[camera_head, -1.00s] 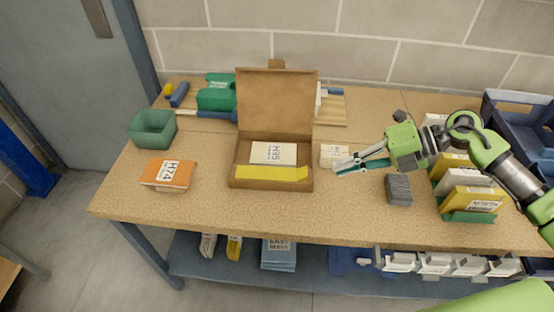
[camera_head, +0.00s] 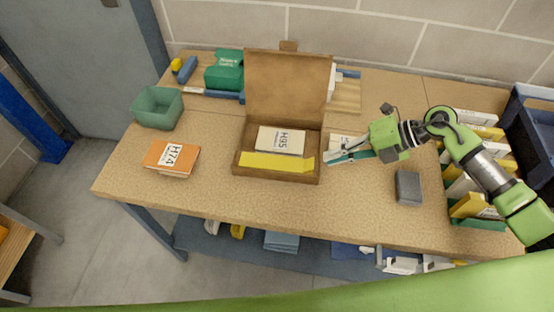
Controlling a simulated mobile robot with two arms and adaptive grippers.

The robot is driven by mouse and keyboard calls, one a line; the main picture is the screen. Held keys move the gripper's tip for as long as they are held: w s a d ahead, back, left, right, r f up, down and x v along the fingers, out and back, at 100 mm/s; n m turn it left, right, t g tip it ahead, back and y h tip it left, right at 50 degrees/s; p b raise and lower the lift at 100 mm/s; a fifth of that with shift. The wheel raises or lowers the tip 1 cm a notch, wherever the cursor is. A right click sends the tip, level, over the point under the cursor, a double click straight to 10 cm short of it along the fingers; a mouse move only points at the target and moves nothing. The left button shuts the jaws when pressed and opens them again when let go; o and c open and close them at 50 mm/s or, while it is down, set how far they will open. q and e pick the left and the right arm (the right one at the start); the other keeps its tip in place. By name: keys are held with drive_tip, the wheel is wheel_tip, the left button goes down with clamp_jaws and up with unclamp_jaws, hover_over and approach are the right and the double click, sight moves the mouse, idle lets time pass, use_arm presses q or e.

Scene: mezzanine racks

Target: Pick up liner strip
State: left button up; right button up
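A yellow strip (camera_head: 276,162), which looks like the liner strip, lies along the front of an open cardboard box (camera_head: 276,179) on the table. A white booklet marked H95 (camera_head: 281,140) lies in the box behind it. My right gripper (camera_head: 329,158) reaches in from the right, its fingers pointing left. Its fingertips are at the box's right edge in the picture, apart from the strip. The fingers look parted, with nothing between them. A pale labelled card is partly hidden behind them. My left gripper is not in view.
An orange H74 booklet (camera_head: 172,158) and a green bin (camera_head: 158,107) are on the left. The box lid (camera_head: 286,87) stands upright behind. A grey block (camera_head: 408,187) and a rack of booklets (camera_head: 477,224) are on the right. The table front is clear.

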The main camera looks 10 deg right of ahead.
sight(314, 161)
drive_tip(key=x, duration=0.1)
drive_tip(key=p+x, duration=0.1)
drive_tip(key=x, duration=0.2)
drive_tip(key=shift+w+a+p, duration=0.25)
drive_tip(key=shift+w+p, duration=0.05)
drive_tip(key=shift+p, duration=0.05)
drive_tip(key=shift+a+f, duration=0.15)
drive_tip(key=shift+a, duration=0.05)
clamp_jaws()
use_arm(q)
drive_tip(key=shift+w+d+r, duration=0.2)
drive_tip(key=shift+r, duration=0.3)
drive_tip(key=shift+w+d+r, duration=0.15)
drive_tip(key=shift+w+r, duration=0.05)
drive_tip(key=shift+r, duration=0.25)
